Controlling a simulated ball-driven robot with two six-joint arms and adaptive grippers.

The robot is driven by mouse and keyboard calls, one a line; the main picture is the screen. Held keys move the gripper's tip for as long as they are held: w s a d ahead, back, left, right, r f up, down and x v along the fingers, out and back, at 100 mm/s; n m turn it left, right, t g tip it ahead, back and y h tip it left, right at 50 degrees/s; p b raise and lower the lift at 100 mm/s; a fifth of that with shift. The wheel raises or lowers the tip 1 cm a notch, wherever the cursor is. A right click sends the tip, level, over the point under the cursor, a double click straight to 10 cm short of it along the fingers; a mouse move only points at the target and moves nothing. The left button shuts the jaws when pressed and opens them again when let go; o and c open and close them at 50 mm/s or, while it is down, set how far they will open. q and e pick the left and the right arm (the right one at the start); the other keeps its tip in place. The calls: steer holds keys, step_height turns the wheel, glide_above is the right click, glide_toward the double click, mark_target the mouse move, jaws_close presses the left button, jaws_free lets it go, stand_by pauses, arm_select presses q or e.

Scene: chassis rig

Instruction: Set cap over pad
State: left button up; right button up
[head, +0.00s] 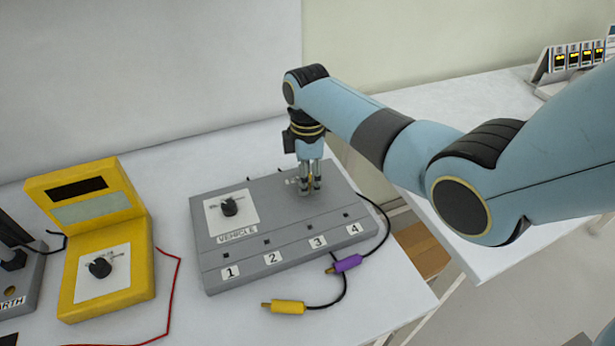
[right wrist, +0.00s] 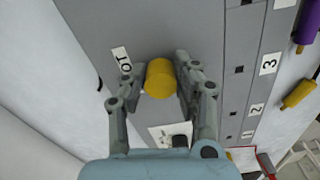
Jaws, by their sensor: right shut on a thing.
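My right gripper (head: 311,188) points down over the back right part of the grey box marked VEHICLE (head: 285,262). It is shut on a yellow round cap (right wrist: 160,78), which sits between the two fingers in the right wrist view. In the head view the fingers mostly hide the cap. A white label (right wrist: 122,60) ending in "OT" lies on the box beside the cap. No pad shows; the cap and fingers cover the surface there. I cannot tell whether the cap touches the box. My left gripper is not in view.
The box has a dial (head: 230,206) and sockets numbered 1 to 4. A yellow plug (head: 288,307) and a purple plug (head: 347,263) lie at its front right on black leads. A yellow meter (head: 110,275) stands left, with a red wire (head: 172,300) beside it.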

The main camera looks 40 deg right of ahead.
steer(key=shift+f, duration=0.45)
steer(key=o, duration=0.8)
step_height(320, 180, up, 12)
steer(key=shift+f, duration=0.1)
stand_by(0.5)
